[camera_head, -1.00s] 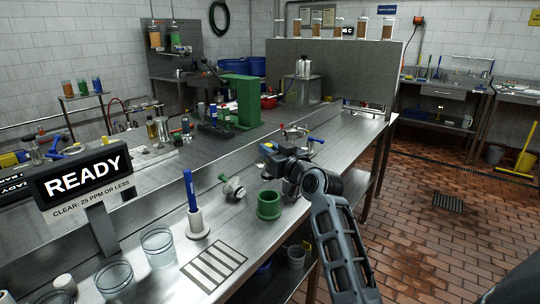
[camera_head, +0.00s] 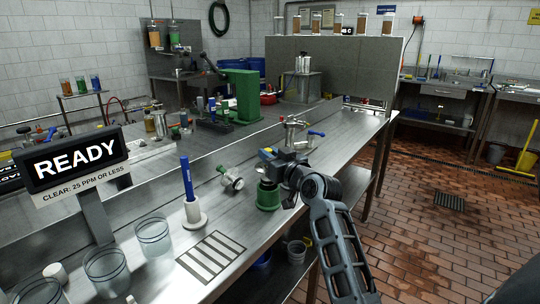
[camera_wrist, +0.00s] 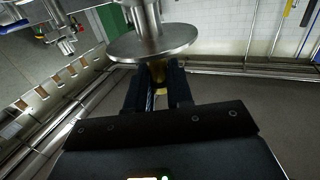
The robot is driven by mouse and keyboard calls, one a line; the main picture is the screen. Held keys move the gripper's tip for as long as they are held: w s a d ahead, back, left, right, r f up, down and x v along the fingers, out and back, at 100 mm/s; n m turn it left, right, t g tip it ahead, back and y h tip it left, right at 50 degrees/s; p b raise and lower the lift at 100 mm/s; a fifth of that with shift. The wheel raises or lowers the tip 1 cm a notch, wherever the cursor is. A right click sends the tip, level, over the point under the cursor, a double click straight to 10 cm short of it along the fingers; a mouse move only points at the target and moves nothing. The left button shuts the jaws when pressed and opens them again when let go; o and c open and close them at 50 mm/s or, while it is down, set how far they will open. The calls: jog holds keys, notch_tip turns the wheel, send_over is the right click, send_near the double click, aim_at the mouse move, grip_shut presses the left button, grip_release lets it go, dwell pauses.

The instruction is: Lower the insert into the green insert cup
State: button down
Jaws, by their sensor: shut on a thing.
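The green insert cup (camera_head: 268,197) stands on the steel bench, toward its front edge. My gripper (camera_head: 268,163) is above the cup in the head view, shut on the insert (camera_head: 267,184). Part of the insert shows just at the cup's mouth; whether it is inside the cup or only over it I cannot tell. In the wrist view the insert is a shiny metal piece with a wide round flange (camera_wrist: 155,43) and a stem. My gripper (camera_wrist: 158,80) is closed around a brass-coloured part just below the flange. The cup is not visible in the wrist view.
A valve body with a round fitting (camera_head: 231,179) lies left of the cup. A blue-handled tool (camera_head: 187,180) stands in a white holder. A metal pot with a blue handle (camera_head: 297,133) is behind my gripper. A striped mat (camera_head: 211,256) and glass beakers are at front left.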

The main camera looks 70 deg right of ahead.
jog(key=shift+f+b, duration=2.45)
jog(key=shift+f, duration=0.25)
jog(key=shift+f, duration=0.1)
jog(key=c, duration=0.9)
grip_release()
jog(key=shift+f, duration=0.15)
jog(key=shift+s, duration=0.1)
